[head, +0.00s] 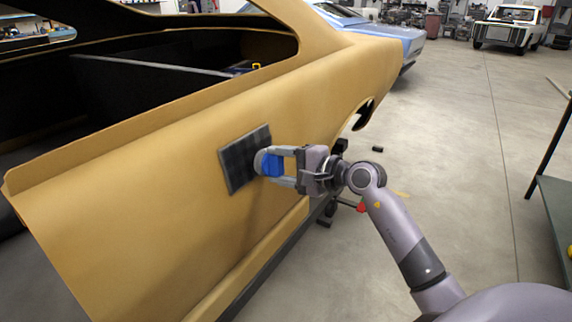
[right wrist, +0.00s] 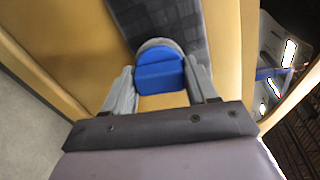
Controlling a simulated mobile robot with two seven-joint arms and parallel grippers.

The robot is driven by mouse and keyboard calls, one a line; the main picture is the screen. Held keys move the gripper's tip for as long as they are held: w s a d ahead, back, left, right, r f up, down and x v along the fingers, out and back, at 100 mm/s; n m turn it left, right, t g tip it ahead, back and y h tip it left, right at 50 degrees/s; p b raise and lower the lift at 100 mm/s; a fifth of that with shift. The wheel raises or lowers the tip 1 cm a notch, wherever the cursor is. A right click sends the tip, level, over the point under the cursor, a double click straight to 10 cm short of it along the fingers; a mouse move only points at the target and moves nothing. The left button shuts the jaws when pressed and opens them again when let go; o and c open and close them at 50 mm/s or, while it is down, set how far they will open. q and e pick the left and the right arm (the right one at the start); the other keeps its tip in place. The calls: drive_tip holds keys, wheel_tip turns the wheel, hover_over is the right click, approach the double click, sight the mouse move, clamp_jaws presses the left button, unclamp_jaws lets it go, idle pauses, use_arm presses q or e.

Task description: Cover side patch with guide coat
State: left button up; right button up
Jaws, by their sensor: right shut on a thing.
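The side patch (head: 238,160) is a dark, mottled black-grey rectangle on the side of a tan car shell (head: 170,160). In the right wrist view the dark patch (right wrist: 180,22) runs up from the tool. My right gripper (head: 275,164) is shut on a blue block with a grey rounded pad (head: 260,161), the guide coat applicator. The pad is at the patch's right edge; whether it touches cannot be told. The blue block (right wrist: 160,75) sits between the fingers in the right wrist view. My left gripper is in neither view.
The shell's open window and interior lie above the patch. A green-topped bench (head: 556,215) stands at the right edge. A blue car (head: 385,30) and a white truck (head: 507,27) stand behind. The floor (head: 465,130) between the shell and bench is mostly clear.

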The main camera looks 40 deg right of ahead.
drive_tip(key=shift+b+x, duration=0.3)
drive_tip(key=shift+x, duration=0.65)
idle(0.6)
drive_tip(key=shift+d, duration=0.1)
